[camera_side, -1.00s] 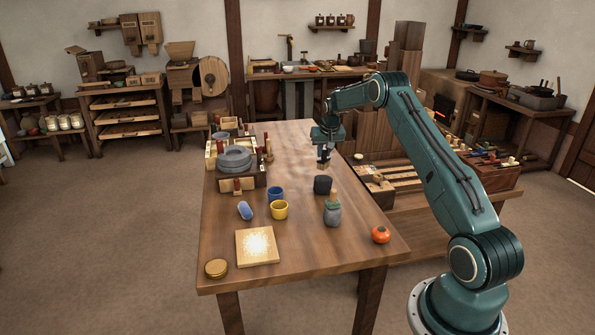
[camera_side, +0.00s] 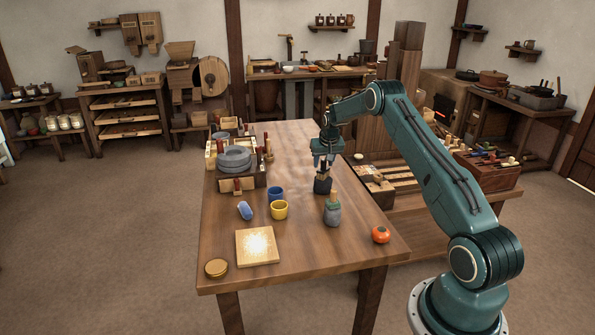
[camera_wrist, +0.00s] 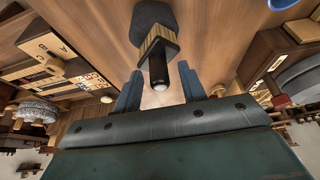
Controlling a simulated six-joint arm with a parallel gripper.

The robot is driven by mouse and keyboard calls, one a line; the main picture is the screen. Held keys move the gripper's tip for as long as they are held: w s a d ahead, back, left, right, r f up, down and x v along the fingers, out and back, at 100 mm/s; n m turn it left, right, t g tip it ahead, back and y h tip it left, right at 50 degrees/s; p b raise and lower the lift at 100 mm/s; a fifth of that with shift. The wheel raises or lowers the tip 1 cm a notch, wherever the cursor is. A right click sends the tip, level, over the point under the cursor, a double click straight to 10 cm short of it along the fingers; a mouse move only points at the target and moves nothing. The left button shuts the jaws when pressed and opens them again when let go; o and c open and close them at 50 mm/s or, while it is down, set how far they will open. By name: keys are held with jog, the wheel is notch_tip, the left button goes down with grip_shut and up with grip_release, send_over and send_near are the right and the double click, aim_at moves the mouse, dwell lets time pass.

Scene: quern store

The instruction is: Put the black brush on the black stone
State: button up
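The black stone (camera_side: 322,187), a dark block, sits on the wooden table; its dark body shows at the top of the wrist view (camera_wrist: 152,14). The brush (camera_side: 323,174) has a black handle with a pale end and a tan ribbed head. It appears to stand upright on the stone, though their contact is hard to see. In the wrist view the brush (camera_wrist: 158,68) shows between my fingers. My gripper (camera_side: 323,158) is at the handle end, with its fingers (camera_wrist: 160,85) apart and a gap on each side of the handle.
Blue (camera_side: 276,194) and yellow (camera_side: 280,211) cups are to the left. A grey quern (camera_side: 234,160) sits further left. An orange object (camera_side: 381,235) is at front right.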

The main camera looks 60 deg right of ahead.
jog(key=shift+r, duration=0.1)
jog(key=v, duration=1.2)
dwell(0.4)
jog(key=shift+a+r, duration=0.1)
dwell(0.4)
jog(key=s+a+r+n+t+y, duration=0.15)
jog(key=s+a+r, duration=0.25)
jog(key=a+r, duration=0.6)
jog(key=s+a+r+n, duration=0.3)
jog(key=a+r, duration=0.4)
jog(key=a, duration=0.8)
jog(key=s+a+f+n+y, duration=0.1)
jog(key=s+a+n, duration=0.1)
jog(key=s+a, duration=0.6)
jog(key=s+a+n, duration=0.2)
jog(key=s+a, duration=0.7)
jog(key=s, duration=0.7)
jog(key=shift+f+t+y, duration=0.35)
jog(key=shift+f+t, duration=0.05)
jog(key=shift+t, duration=0.05)
